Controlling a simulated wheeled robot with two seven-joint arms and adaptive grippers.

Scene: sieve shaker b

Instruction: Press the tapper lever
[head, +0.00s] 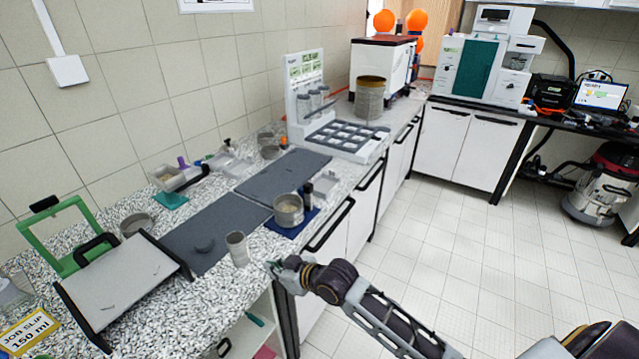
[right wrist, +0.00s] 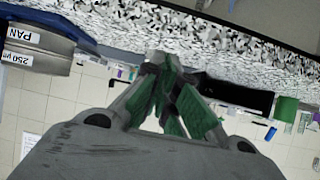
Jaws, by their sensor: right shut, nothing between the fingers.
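A green frame (head: 62,240) with a black grip (head: 45,203) on top stands at the left end of the counter, behind a pale tilted plate (head: 125,282) with black side rails. I cannot tell for sure which part is the tapper lever. My right gripper (head: 278,266) is at the counter's front edge, right of the plate and apart from it, near a small grey cup (head: 237,248). In the right wrist view its green fingers (right wrist: 168,108) are together with nothing between them, close to the speckled counter edge. My left gripper is not in view.
A sieve pan (head: 288,209) stands on a blue mat (head: 292,225); its labelled side shows in the right wrist view (right wrist: 35,50). Dark grey mats (head: 215,235) cover the middle counter. A white rack with jars (head: 310,95) stands farther back.

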